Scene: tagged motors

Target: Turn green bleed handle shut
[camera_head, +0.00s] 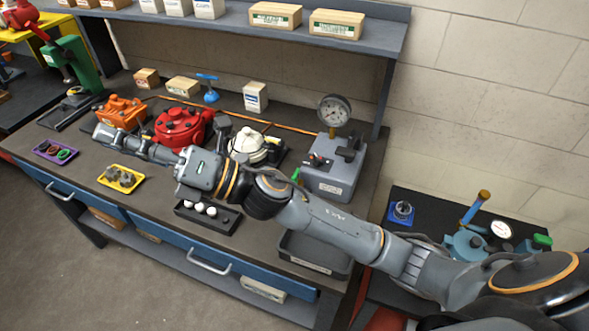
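Two small green parts could be the bleed handle, and I cannot tell which one it is. One green part (296,174) sits at the left side of the grey gauge unit (338,182), close behind my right arm and partly hidden. The other green part (542,240) is on the teal device on the right bench, beside a white dial. My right gripper (110,138) reaches far left across the main bench, in front of the orange motor, away from both green parts. Its finger opening is too small to tell. My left gripper is not in view.
The main bench holds an orange motor (122,112), a red motor (180,126), a white motor (247,146), a yellow tray (106,183) and a black tray (228,223). A shelf (235,20) with boxes runs above. The teal device (466,246) stands on the right bench.

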